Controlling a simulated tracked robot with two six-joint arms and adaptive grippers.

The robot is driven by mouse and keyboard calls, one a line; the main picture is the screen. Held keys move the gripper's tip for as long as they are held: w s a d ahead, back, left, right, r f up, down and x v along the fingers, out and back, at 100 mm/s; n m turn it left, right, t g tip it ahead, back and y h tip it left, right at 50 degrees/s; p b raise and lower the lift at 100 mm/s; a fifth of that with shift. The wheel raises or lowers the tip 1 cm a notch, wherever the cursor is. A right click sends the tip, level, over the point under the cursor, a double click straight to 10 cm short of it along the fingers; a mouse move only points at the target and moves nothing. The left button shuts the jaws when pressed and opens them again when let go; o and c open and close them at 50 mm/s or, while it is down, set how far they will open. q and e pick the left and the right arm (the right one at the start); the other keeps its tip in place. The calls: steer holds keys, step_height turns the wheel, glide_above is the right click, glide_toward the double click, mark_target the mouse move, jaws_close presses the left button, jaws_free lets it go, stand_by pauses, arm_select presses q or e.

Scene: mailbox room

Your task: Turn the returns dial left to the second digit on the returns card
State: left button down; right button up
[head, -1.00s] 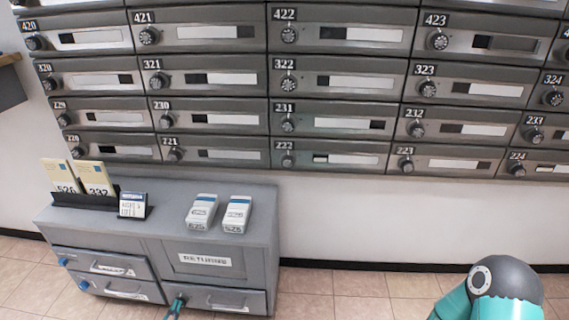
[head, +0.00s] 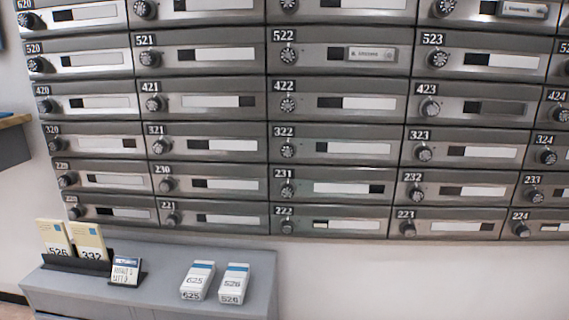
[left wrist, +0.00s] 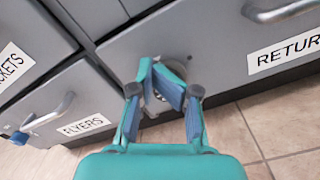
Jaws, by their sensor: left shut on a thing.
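In the left wrist view, my left gripper (left wrist: 162,84) is shut on the returns dial (left wrist: 153,98) at the left part of the drawer front labelled RETURNS (left wrist: 285,55). The fingers cover most of the dial, so its digit and pointer cannot be read. In the head view, a small dark-framed returns card (head: 126,270) stands on the grey cabinet top (head: 155,290); its writing is too small to read surely. The drawer fronts and my left gripper lie outside the head view. My right gripper is in neither view.
Neighbouring drawers labelled FLYERS (left wrist: 84,127) and TICKETS (left wrist: 14,65) have bar handles close to the left gripper. Two yellowish cards (head: 70,240) stand in a holder, and two white boxes (head: 198,280) lie on the cabinet. Numbered mailboxes (head: 330,148) fill the wall.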

arm_select(q)
steer(key=shift+w, duration=0.1)
stand_by(0.3)
steer(key=shift+d+f, duration=0.1)
steer(key=shift+d, duration=0.15)
